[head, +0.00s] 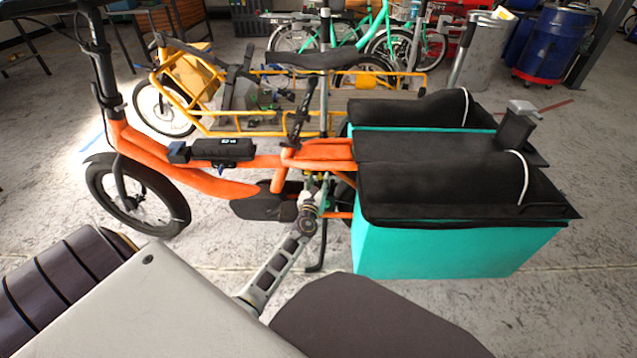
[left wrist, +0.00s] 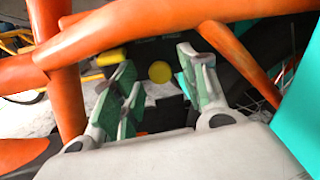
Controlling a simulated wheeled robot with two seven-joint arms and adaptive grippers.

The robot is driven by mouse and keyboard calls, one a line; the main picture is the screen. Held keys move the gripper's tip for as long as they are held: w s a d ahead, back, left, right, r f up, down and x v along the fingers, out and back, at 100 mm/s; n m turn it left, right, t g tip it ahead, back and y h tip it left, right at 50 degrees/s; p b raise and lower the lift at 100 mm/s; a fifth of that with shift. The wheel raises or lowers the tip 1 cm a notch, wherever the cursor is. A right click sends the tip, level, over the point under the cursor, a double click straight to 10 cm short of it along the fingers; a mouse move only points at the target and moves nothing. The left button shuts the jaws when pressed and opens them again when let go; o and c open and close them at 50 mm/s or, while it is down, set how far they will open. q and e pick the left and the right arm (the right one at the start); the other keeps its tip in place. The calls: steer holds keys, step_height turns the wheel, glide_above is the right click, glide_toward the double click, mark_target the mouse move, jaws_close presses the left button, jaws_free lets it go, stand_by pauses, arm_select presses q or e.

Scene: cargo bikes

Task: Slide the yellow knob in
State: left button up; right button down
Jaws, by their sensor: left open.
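The yellow knob (left wrist: 160,71) is a small round disc in the left wrist view, in the dark gap under the orange bike frame (left wrist: 140,38). My left gripper (left wrist: 157,80) is open and empty, its green-padded fingers on either side of the knob in the picture. The knob appears beyond the fingertips; I cannot tell how far. In the head view my left gripper (head: 318,188) is low by the middle of the orange cargo bike (head: 240,180), just left of its teal box. The knob cannot be made out there. My right gripper is in neither view.
Orange tubes pass above and beside the gripper. The teal box (head: 450,250) with black covers blocks the right side. A yellow-framed cargo bike (head: 230,125) stands behind. A second yellow piece (left wrist: 110,57) shows left of the knob. Open concrete floor lies in front.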

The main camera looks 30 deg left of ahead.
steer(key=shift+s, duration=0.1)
arm_select(q)
steer(key=shift+c, duration=0.7)
jaws_close()
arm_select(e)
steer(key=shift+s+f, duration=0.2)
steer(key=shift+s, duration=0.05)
arm_select(q)
steer(key=shift+d, duration=0.1)
steer(key=shift+w+d, duration=0.55)
steer(key=shift+d, duration=0.4)
steer(key=shift+w+d, duration=0.55)
steer(key=shift+d, duration=0.35)
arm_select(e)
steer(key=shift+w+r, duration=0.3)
